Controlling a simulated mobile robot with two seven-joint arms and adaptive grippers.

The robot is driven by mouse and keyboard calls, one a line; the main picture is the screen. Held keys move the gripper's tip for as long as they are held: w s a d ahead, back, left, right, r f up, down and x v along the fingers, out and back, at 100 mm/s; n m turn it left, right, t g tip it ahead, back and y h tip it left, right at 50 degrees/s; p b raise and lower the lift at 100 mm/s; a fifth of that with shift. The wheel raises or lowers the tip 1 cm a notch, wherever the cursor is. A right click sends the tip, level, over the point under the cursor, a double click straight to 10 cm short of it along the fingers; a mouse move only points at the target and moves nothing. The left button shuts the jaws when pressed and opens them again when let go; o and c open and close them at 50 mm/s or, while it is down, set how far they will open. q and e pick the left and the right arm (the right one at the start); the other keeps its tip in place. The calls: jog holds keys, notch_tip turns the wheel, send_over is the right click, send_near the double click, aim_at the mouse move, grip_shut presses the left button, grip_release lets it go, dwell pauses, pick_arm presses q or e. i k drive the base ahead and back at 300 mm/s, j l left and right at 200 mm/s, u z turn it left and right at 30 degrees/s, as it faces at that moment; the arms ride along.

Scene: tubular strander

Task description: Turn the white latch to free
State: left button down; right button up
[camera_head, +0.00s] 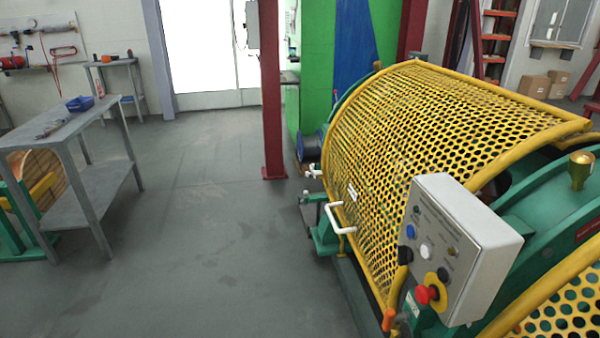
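A yellow perforated guard (430,120) curves over the green strander and appears closed. On its left side is a white U-shaped bar (331,217). A smaller white fitting (314,172) sits farther back along the same side. A small white piece (352,192) lies flat on the mesh above the bar. I cannot tell which of these white parts is the latch, or how it is turned. Neither of my grippers shows in the head view.
A grey control box (455,245) with a red stop button (427,294) stands in front of the guard. An orange-tipped part (388,320) is below it. A grey workbench (70,130) stands left. The floor (220,240) between is clear. A dark red post (271,90) rises behind.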

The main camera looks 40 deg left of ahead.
aim_at(309, 172)
jog(key=i+j, duration=0.2)
jog(key=j, duration=0.2)
jog(key=i+j, duration=0.2)
jog(key=j, duration=0.2)
jog(key=i+j, duration=0.2)
jog(key=j, duration=0.15)
jog(key=i+j, duration=0.25)
jog(key=j, duration=0.15)
jog(key=i+j, duration=0.2)
jog(key=j, duration=0.2)
